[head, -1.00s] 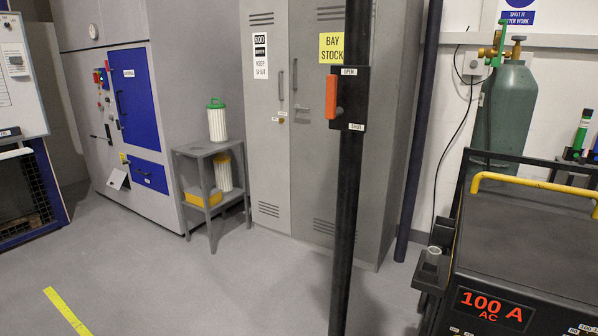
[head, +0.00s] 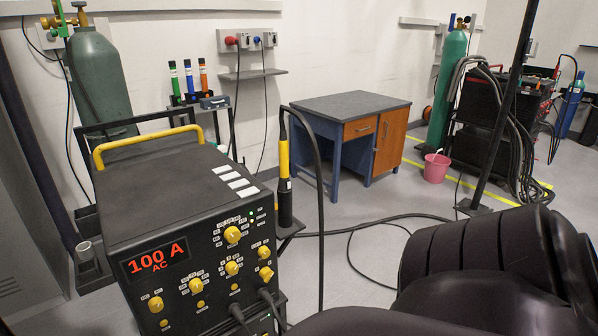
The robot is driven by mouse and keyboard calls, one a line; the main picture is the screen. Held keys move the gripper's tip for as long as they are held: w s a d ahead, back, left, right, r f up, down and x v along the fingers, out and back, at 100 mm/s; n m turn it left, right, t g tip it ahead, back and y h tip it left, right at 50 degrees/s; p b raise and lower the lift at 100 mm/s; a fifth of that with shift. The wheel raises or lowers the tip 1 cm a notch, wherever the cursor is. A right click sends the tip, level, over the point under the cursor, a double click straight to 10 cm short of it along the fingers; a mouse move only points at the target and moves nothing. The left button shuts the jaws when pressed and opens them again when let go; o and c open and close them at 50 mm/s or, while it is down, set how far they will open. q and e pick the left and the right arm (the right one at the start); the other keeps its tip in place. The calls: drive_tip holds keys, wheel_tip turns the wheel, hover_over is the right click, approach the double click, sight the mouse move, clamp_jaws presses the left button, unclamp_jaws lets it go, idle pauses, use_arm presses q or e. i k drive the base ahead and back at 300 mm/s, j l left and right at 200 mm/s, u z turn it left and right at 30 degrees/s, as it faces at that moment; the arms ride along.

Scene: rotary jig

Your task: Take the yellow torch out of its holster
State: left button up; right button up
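The yellow torch (head: 284,158) stands upright in the head view, at the right side of the black welding machine. Its lower part sits in a black holster (head: 285,205). A black cable leaves the torch's top and loops down to the floor on the right. Dark rounded links of my own arm fill the lower right of the view. Neither of my grippers shows, and no gripper is at the torch.
The welding machine (head: 160,220) with yellow handle and knobs stands in front. A gas cylinder (head: 97,85) is behind it. A desk (head: 350,103), pink bucket (head: 436,167) and dark post (head: 505,100) stand further right. Cables (head: 380,218) lie across the floor.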

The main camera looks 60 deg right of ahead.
sight(284, 178)
drive_tip(key=z, duration=1.85)
